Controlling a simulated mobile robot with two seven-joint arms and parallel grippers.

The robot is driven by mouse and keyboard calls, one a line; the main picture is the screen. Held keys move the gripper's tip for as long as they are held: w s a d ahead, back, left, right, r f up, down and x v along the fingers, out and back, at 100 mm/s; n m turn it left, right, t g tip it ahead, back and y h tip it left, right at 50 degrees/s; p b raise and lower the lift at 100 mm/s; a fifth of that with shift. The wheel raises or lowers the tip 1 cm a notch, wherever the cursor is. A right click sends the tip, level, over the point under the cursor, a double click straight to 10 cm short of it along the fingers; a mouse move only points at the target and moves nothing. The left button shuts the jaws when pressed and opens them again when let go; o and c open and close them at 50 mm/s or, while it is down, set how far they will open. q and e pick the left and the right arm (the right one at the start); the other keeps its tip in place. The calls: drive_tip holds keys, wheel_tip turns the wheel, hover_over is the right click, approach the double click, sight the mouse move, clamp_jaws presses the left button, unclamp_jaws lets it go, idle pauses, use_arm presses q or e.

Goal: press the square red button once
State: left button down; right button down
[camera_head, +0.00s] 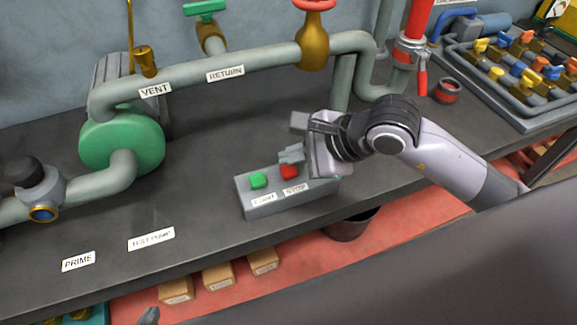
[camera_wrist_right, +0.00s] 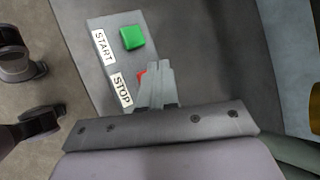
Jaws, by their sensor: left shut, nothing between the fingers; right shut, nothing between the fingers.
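The square red button (camera_head: 289,172) is on a grey control box (camera_head: 262,208) near the bench's front edge, above a STOP label (camera_head: 296,189). My right gripper (camera_head: 287,156) is shut and empty, its fingertips right by the red button's far side; I cannot tell if they touch it. In the right wrist view the fingers (camera_wrist_right: 158,72) cover most of the red button (camera_wrist_right: 141,77), leaving a small red edge visible. A green button (camera_head: 258,180) sits to its left, above a START label. My left gripper (camera_head: 149,316) shows only as a small grey tip at the bottom edge, shut.
A green pump (camera_head: 122,140) and grey pipes (camera_head: 200,75) stand behind and left of the box. A red-handled valve (camera_head: 412,48) and a rack of coloured valves (camera_head: 520,75) are at the right. The bench (camera_head: 195,190) is clear between pump and box.

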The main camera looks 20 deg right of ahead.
sight(293, 172)
idle(0.3)
drive_tip(key=shift+f+b, duration=0.45)
drive_tip(key=shift+b, duration=0.2)
drive_tip(key=shift+f+b, duration=0.5)
drive_tip(key=shift+b, duration=0.1)
idle(0.4)
drive_tip(key=shift+r, duration=0.15)
idle(0.3)
drive_tip(key=shift+r+p, duration=0.5)
drive_tip(key=shift+r, duration=0.25)
drive_tip(key=shift+r+p, duration=1.5)
drive_tip(key=shift+r, duration=1.05)
